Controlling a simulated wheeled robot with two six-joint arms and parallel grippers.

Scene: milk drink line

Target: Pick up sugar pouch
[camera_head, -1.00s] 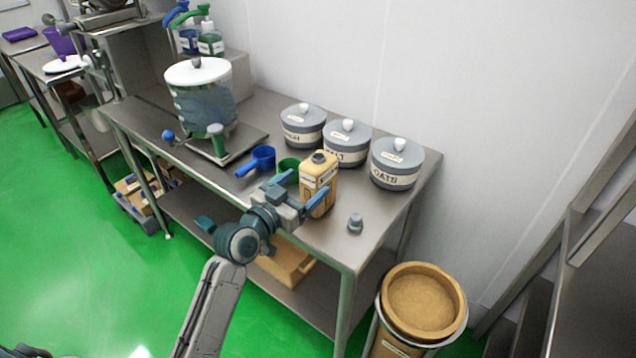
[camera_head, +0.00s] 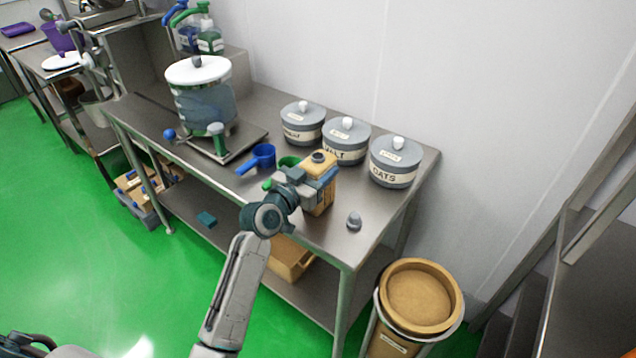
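The likely sugar pouch (camera_head: 317,203) is a tan, box-shaped container with a dark round cap, upright near the front edge of the steel table. Its label is not readable.
Several grey lidded canisters, one marked oats (camera_head: 396,163), stand behind. A small grey stopper (camera_head: 354,221) is to the right. A tan bin (camera_head: 428,325) stands beside the table (camera_head: 335,245).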

